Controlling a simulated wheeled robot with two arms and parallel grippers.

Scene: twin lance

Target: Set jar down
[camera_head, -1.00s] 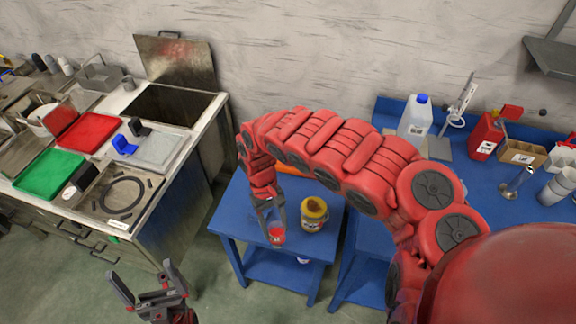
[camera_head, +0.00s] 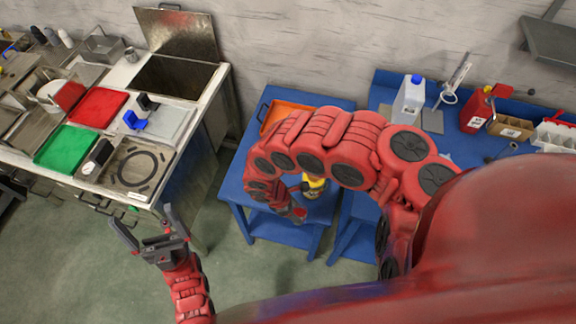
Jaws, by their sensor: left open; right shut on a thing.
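My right gripper (camera_head: 296,210) is over the front part of the small blue table (camera_head: 241,193), mostly hidden behind my own red arm. It is shut on a small jar, of which only a bit of red (camera_head: 300,212) shows. Whether that jar touches the tabletop cannot be told. A larger jar with a yellow top (camera_head: 314,186) stands on the table just behind the gripper, partly covered by my arm. My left gripper (camera_head: 148,227) is open and empty over the floor, left of the table.
An orange tray (camera_head: 284,111) lies at the table's back. A steel counter on the left holds a red tray (camera_head: 98,107) and a green tray (camera_head: 66,148). A blue bench on the right carries a white jug (camera_head: 409,101) and a red canister (camera_head: 476,110).

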